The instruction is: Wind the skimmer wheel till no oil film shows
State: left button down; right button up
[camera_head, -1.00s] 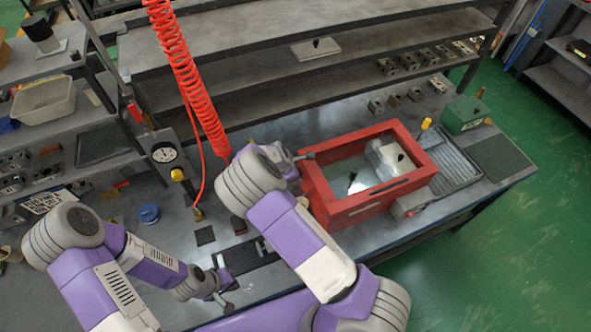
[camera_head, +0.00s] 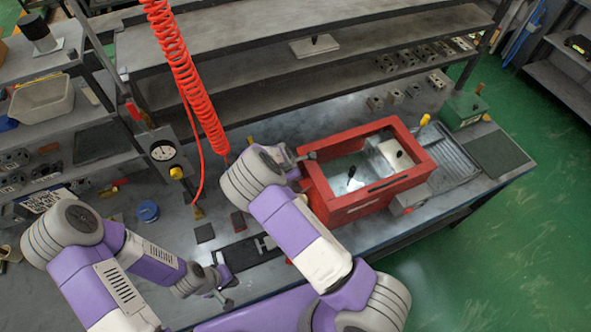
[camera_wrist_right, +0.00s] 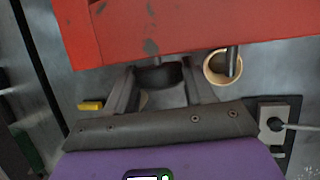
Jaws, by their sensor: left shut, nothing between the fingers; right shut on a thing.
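The red open-topped tank (camera_head: 358,209) stands on the bench right of centre. Its inside is pale and shiny; I cannot tell whether an oil film shows. My right gripper (camera_head: 293,160) is at the tank's left side, mostly hidden by my forearm. In the right wrist view its fingers (camera_wrist_right: 158,92) are shut on a dark part (camera_wrist_right: 160,74) against the red wall, probably the wheel's handle; the wheel itself is not clear. A tan ring with a metal pin (camera_wrist_right: 222,68) sits beside the fingers. My left gripper (camera_head: 222,292) is shut and empty, low over the bench front.
A ribbed tray (camera_head: 452,155) and a green box (camera_head: 464,111) stand right of the tank. A red coiled hose (camera_head: 185,75) hangs left of my right arm. A gauge (camera_head: 162,151) and a blue round object (camera_head: 148,211) are on the left. Shelves close off the back.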

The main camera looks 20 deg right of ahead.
jog(key=shift+s+f+t+b, duration=0.2)
jog(key=shift+t+b, duration=0.9)
jog(key=shift+b, duration=0.05)
pick_arm(q)
notch_tip(320, 180, down, 6)
jog(key=b, duration=0.3)
jog(key=shift+b, duration=0.3)
pick_arm(e)
jog(key=t, duration=0.1)
jog(key=m+t, duration=0.1)
jog(key=shift+s+f+t, duration=0.15)
jog(key=shift+t, duration=0.15)
pick_arm(q)
jog(key=shift+f+b, duration=1.35)
jog(key=shift+b, duration=0.05)
pick_arm(e)
jog(key=shift+s+d+m+t, duration=0.1)
jog(key=shift+m+t, duration=0.2)
jog(key=shift+t, duration=0.6)
jog(key=o, duration=1)
pick_arm(q)
jog(key=shift+r, duration=0.2)
pick_arm(e)
jog(key=v, duration=0.7)
jog(key=shift+s+a+r, duration=0.25)
